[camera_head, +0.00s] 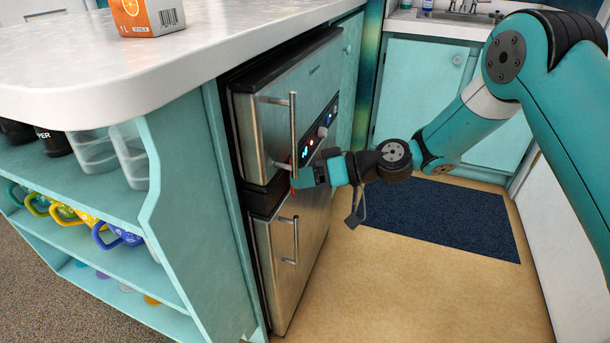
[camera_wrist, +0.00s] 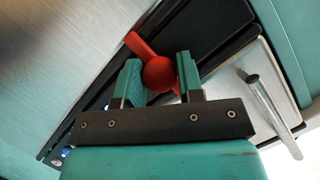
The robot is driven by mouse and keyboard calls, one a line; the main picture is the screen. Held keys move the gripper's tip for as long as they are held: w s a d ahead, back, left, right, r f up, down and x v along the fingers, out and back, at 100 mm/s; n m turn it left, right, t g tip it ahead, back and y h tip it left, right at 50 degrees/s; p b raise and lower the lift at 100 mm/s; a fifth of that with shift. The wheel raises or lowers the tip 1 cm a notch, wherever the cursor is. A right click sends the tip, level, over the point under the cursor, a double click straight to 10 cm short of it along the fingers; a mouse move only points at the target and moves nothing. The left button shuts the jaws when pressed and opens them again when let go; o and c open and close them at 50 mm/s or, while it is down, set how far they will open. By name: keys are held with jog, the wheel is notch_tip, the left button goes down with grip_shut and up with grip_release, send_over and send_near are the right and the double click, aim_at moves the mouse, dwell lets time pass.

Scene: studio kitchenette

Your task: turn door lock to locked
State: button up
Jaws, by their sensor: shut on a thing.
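The door lock is a red lever with a round knob (camera_wrist: 158,73), set on the dark strip of the steel appliance. It sits between the teal fingers of my gripper (camera_wrist: 160,78) in the wrist view. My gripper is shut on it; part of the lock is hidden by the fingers. In the head view my gripper (camera_head: 303,178) reaches the appliance front between the upper door (camera_head: 262,150) and the lower door (camera_head: 278,270). It hides nearly all of the lock there. I cannot read the lock's setting.
Bar handles stick out from the upper door (camera_head: 292,130) and the lower door (camera_head: 295,240). A counter (camera_head: 200,60) stands above, with open shelves (camera_head: 115,190) of mugs at the left. The tan floor (camera_head: 430,285) is clear beside a dark blue mat (camera_head: 440,215).

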jog(key=shift+w+r, duration=0.15)
jog(key=o, duration=0.7)
jog(key=shift+c, duration=0.2)
jog(key=shift+o, duration=1.2)
jog(key=shift+d, duration=0.15)
jog(key=p+v, duration=0.3)
jog(key=v, duration=1.4)
jog(key=shift+d+r, duration=0.1)
